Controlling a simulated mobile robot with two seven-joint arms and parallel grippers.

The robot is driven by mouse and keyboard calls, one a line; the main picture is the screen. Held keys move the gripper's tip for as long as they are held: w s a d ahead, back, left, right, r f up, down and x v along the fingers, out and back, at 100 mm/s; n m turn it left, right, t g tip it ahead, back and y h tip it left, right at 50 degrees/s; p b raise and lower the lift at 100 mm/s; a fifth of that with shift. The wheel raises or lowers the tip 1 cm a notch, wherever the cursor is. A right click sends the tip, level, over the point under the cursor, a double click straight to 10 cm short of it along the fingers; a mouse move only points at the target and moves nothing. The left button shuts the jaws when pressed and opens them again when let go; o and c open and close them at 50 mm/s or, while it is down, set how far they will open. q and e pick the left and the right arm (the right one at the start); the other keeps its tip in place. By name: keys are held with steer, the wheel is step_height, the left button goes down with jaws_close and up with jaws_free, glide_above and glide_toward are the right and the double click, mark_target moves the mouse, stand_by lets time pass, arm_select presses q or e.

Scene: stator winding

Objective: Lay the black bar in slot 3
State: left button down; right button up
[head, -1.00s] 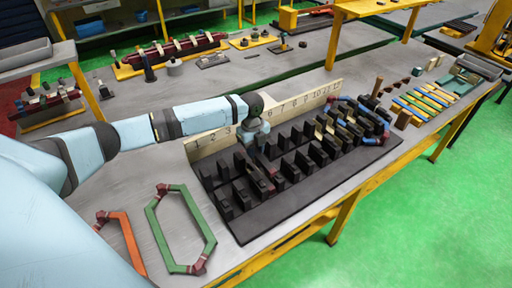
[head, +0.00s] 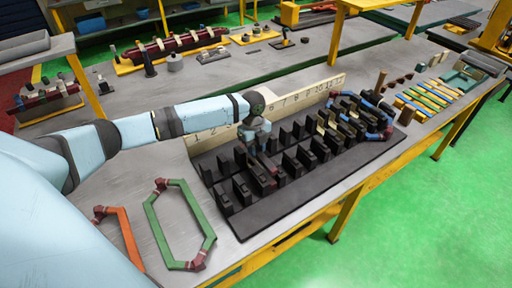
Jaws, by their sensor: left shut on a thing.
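My left gripper (head: 255,143) points down over the left part of the dark slotted block (head: 290,207). It is shut on a dark piece, taken as the black bar (head: 260,171), low among the block's upright teeth. The fingertips and much of the bar are hard to make out against the teeth. I cannot tell whether the bar touches the slot floor. A pale number board (head: 305,101) stands behind the block. My right gripper is not in view.
A green hexagonal loop (head: 154,222) and an orange one (head: 126,243) lie on the table left of the block. Blue and dark red coil pieces (head: 374,134) sit at the block's far right end. Yellow and green strips (head: 425,103) lie beyond.

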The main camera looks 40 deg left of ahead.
mark_target(256, 163)
arm_select(q)
steer(key=shift+f, duration=0.25)
steer(key=shift+f, duration=0.25)
steer(key=shift+f+b, duration=0.6)
steer(key=shift+f, duration=0.85)
steer(key=shift+f, duration=0.5)
stand_by(0.4)
steer(key=c, duration=0.8)
jaws_free()
steer(key=shift+r, duration=0.25)
